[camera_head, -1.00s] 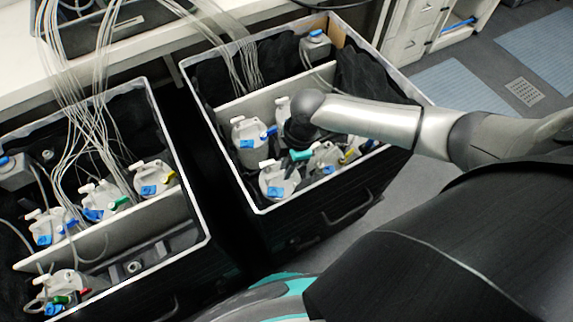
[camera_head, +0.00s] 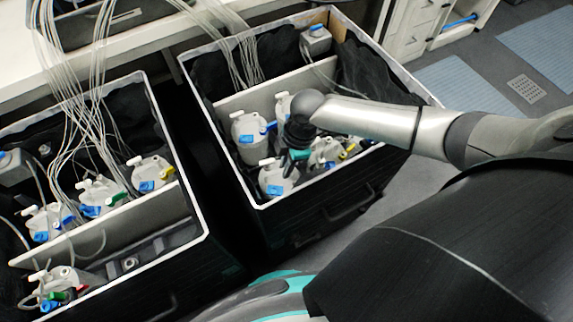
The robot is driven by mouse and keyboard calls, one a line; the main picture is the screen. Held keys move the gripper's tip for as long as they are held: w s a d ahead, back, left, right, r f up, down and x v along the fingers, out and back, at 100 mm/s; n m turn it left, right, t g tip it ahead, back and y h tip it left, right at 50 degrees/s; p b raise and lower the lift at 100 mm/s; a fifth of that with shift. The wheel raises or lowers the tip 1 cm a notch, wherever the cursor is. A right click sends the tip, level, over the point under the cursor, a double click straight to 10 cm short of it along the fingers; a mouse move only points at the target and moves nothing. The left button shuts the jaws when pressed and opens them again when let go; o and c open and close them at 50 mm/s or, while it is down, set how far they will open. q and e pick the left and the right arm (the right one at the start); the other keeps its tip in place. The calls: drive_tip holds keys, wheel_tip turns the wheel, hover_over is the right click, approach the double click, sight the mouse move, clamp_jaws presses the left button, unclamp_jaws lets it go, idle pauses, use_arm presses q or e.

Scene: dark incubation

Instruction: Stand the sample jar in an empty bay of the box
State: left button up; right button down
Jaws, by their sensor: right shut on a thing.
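The box (camera_head: 350,168) at the centre right is black with a white rim and a light inner divider. Several white jars with blue, green and yellow parts stand in its front part. My right arm reaches in from the right, and my right gripper (camera_head: 290,167) points down among these jars, partly hidden by its own wrist. It is shut on a white jar, which seems to be the sample jar (camera_head: 272,178) at the front left, though the contact is hard to see. Another jar (camera_head: 244,130) stands behind it near the divider. My left gripper is not in view.
A second black box (camera_head: 198,215) stands at the left with several jars and bundles of thin clear tubes. A dark gap lies between the boxes. Tubes also run into the back of the right box. A white bench (camera_head: 150,45) edges the back.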

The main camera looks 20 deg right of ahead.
drive_tip(key=shift+s+d+f, duration=0.1)
drive_tip(key=shift+s+f, duration=0.1)
drive_tip(key=shift+f, duration=0.2)
drive_tip(key=c, duration=1.2)
unclamp_jaws()
drive_tip(key=o, duration=0.4)
drive_tip(key=shift+w, duration=0.1)
drive_tip(key=shift+r, duration=0.1)
